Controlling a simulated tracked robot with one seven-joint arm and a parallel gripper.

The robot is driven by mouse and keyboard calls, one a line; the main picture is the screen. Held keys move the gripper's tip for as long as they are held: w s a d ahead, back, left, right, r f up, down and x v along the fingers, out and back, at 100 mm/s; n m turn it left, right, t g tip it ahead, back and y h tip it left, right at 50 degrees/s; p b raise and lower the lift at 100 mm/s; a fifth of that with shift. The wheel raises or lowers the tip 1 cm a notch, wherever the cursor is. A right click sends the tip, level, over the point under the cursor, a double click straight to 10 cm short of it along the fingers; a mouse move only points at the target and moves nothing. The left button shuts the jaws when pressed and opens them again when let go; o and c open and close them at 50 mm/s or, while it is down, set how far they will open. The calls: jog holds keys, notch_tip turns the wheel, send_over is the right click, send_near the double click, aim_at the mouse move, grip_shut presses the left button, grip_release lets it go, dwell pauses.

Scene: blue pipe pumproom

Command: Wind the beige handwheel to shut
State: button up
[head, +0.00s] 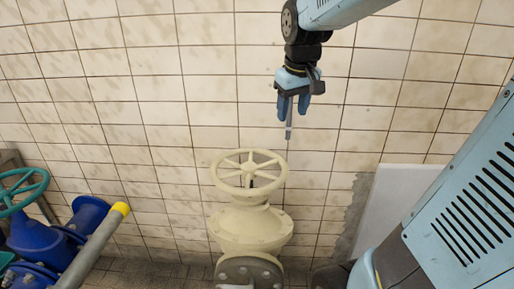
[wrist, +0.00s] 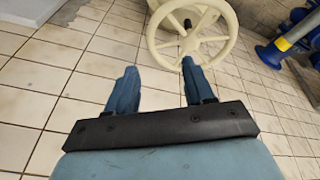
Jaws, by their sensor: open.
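The beige handwheel (head: 271,183) sits on top of a beige valve body (head: 250,226) near the middle of the head view. It has a round rim, several spokes and a hub. My gripper (head: 289,117) hangs above the wheel and toward its right side, apart from the rim, against the tiled wall. In the wrist view, the handwheel (wrist: 232,35) is at the top, beyond the fingertips. My gripper (wrist: 160,72) shows there with two blue fingers spread apart and nothing between them.
Blue pipework (head: 40,238) with a green handwheel (head: 22,186) stands at the left. A grey pipe with a yellow end (head: 121,208) lies beside it. A pale panel (head: 390,205) leans on the wall at the right.

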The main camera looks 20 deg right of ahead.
jog(key=w+f+n+g, duration=0.2)
jog(key=w+f, duration=0.2)
jog(key=w, duration=0.7)
jog(key=n+g, duration=0.1)
send_near(270, 152)
jog(key=f, duration=0.9)
jog(key=shift+w+d+f, duration=0.25)
jog(key=shift+d, duration=0.1)
jog(key=shift+c, duration=0.2)
jog(key=shift+d+r, duration=0.1)
grip_shut()
